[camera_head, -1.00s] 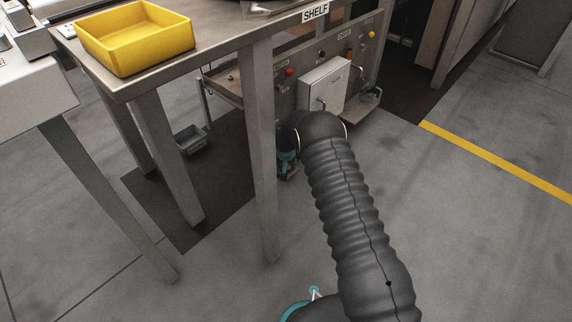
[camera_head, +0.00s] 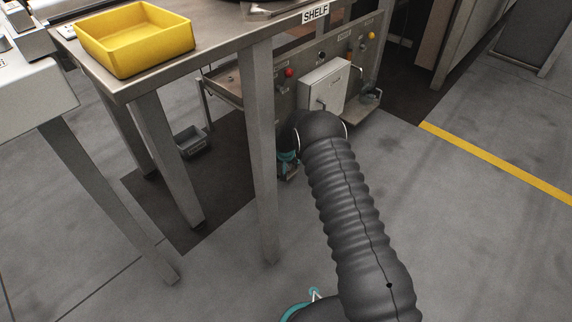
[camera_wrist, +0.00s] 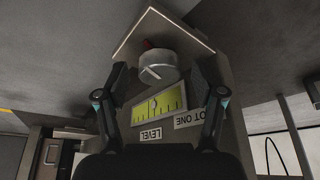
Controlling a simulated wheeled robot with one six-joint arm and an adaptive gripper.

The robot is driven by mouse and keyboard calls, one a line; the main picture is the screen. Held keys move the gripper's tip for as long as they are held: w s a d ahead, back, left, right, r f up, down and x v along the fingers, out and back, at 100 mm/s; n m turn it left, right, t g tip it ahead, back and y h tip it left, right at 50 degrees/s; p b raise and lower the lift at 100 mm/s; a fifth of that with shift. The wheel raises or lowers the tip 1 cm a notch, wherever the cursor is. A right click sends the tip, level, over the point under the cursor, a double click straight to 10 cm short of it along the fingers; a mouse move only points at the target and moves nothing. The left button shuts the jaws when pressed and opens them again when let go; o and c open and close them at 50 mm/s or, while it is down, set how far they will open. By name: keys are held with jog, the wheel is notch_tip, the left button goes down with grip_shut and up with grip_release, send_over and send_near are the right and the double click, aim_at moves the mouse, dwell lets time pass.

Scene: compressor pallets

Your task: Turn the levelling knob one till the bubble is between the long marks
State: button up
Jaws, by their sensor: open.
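The levelling knob (camera_wrist: 157,67), round and pale grey with a light line across its face, shows in the wrist view on a metal block. My gripper (camera_wrist: 160,78) is open, with one finger on each side of the knob; I cannot tell if either touches it. Below the knob is a yellow-green level window (camera_wrist: 159,104) with dark marks. A dark curved shape, perhaps the bubble's edge, shows left of its middle; its place between the long marks is too small to tell. In the head view my arm hides the knob, and the gripper is not clear.
A "LEVEL" label (camera_wrist: 151,135) and a label ending in "OT ONE" (camera_wrist: 187,119) appear upside down. In the head view, a bench leg (camera_head: 262,160) stands close left of my arm. A yellow tray (camera_head: 135,45) sits on the bench. Open floor (camera_head: 480,230) lies right.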

jog(key=v, duration=1.1)
jog(key=shift+r, duration=0.3)
jog(key=shift+s, duration=0.1)
